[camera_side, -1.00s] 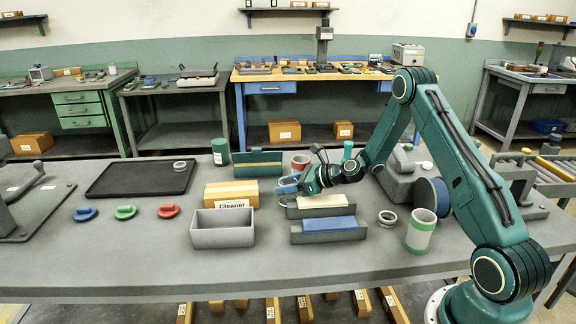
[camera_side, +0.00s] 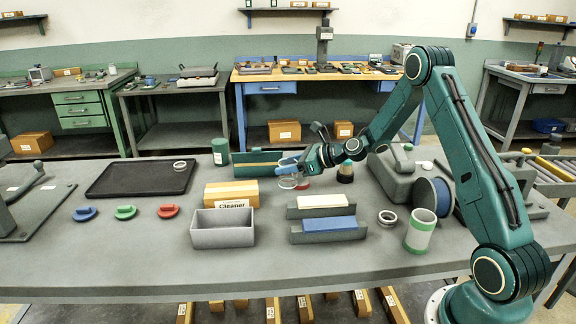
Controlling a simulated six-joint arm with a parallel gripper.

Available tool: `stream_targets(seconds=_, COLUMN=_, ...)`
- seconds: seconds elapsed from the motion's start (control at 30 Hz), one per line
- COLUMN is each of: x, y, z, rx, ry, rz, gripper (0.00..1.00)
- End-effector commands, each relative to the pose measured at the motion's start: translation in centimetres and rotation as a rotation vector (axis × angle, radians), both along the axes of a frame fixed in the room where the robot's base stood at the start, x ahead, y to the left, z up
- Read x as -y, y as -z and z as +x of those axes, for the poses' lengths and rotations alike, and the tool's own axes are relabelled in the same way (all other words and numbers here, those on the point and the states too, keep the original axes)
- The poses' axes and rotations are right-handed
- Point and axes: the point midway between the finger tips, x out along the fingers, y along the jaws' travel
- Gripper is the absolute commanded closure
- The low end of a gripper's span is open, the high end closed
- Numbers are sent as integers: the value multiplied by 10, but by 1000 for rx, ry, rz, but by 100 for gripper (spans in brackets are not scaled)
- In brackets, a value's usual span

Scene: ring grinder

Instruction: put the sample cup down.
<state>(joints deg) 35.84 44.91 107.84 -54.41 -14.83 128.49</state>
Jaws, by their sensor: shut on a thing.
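My gripper (camera_side: 288,164), with blue fingers, is at the middle of the bench, behind the fixture with the white and blue strips. It is shut on what looks like the sample cup (camera_side: 287,183), a small pale, see-through cup just below the fingers. The cup looks roughly upright. I cannot tell whether its base touches the bench. A red item (camera_side: 302,185) shows right beside the cup, partly hidden by my gripper.
A dark bottle (camera_side: 345,172) stands right of my gripper, partly behind my arm. The Cleaner box (camera_side: 230,193) and grey bin (camera_side: 222,229) are to the left. The fixture (camera_side: 328,236) is in front. A black tray (camera_side: 112,179) lies far left. Bench front is clear.

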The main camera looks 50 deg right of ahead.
Motion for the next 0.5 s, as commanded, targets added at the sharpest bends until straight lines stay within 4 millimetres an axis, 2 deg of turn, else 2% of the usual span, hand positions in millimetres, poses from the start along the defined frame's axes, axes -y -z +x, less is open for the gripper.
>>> stream_targets(seconds=0.03, x=0, y=-12, z=1, rx=6, ry=-1, rz=-4, gripper=79)
stream_targets(seconds=0.5, x=0, y=-104, z=0, rx=4, ry=-1, rz=-3, gripper=79)
